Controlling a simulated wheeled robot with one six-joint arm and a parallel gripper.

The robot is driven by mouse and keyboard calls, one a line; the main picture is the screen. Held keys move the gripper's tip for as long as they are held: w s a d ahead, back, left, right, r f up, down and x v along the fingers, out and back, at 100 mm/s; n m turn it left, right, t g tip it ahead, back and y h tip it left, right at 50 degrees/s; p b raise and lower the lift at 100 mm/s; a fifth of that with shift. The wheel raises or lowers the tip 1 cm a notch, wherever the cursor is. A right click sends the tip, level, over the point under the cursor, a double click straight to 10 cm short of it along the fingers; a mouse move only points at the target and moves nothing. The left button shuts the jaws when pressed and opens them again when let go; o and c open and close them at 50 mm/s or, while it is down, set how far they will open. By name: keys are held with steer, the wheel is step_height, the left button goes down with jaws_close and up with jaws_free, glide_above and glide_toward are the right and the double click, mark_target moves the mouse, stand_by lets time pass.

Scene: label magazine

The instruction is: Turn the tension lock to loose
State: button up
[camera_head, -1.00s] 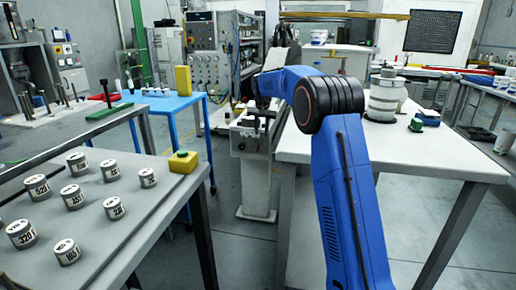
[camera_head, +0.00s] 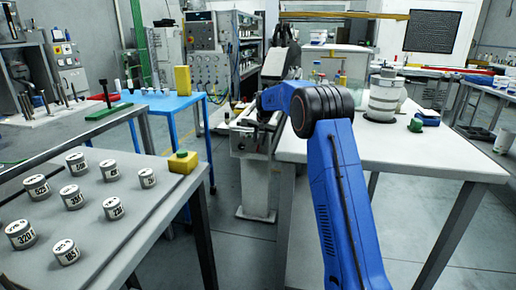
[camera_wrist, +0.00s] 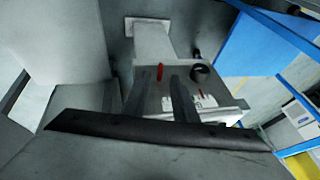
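The grey machine (camera_head: 252,140) stands on a pedestal between the two tables. In the wrist view its light top plate (camera_wrist: 225,112) lies below my gripper (camera_wrist: 160,76). The two dark fingers are apart with nothing held between them, so my gripper is open. A small red upright part (camera_wrist: 160,72) shows at the fingertips; I cannot tell if they touch it. A black round knob (camera_wrist: 200,72) sits just right of the fingers. I cannot tell which of these is the tension lock. In the head view the fingers are hard to make out against the machine.
A grey table (camera_head: 130,215) at left carries several labelled cans and a yellow block (camera_head: 183,162). A blue table (camera_head: 165,103) stands behind it. The white table (camera_head: 430,158) at right holds a stacked grey container (camera_head: 384,97).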

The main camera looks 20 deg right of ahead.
steer(key=shift+x, duration=2.9)
jaws_close()
